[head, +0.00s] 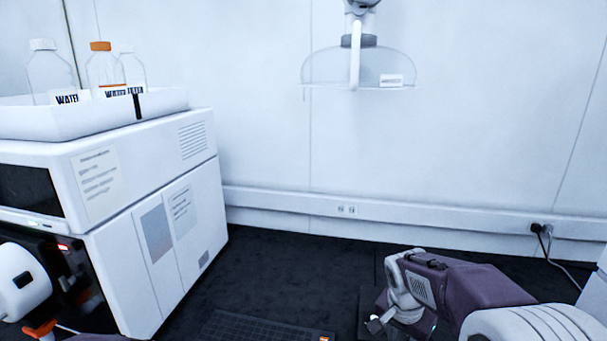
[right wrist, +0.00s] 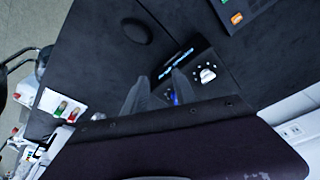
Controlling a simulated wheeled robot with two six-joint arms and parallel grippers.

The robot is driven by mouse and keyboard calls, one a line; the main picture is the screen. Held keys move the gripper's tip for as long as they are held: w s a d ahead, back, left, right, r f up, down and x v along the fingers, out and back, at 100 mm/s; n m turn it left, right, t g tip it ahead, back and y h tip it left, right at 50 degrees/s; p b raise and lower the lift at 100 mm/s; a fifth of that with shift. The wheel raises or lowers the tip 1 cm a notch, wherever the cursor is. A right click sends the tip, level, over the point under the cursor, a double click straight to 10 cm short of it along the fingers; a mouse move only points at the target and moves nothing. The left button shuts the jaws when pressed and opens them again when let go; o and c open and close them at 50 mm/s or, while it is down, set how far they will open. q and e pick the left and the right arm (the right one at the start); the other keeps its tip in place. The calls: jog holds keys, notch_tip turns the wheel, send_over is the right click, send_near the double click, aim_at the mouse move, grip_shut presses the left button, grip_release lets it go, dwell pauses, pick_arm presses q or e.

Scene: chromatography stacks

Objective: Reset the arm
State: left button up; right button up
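My right arm reaches in from the right in the head view, with its wrist bent downward. The right gripper (head: 378,326) is small and partly cut off by the lower edge there. In the right wrist view the two grey fingers of the right gripper (right wrist: 158,84) stand apart with nothing seen between them. They are over the dark bench, in front of a black device (right wrist: 205,72) with a white knob. A purple sliver at the bottom left of the head view may be my left arm; its gripper does not show.
A white instrument stack (head: 150,215) stands at the left, with a white tray (head: 165,102) of bottles on top. A clear-domed fixture (head: 345,66) hangs at upper centre. A black grid plate (head: 255,328) lies low on the dark surface. A cable (head: 560,262) runs from a wall outlet at right.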

jog(key=s+a+f+n+y, duration=0.1)
jog(key=s+a+f+n, duration=0.1)
jog(key=s+f+n, duration=0.2)
jog(key=s+a+f+n+y, duration=0.1)
jog(key=s+a+f+n, duration=0.2)
jog(key=s, duration=0.6)
jog(key=shift+f+n+g, duration=0.4)
jog(key=shift+n, duration=0.5)
jog(key=shift+s, duration=0.15)
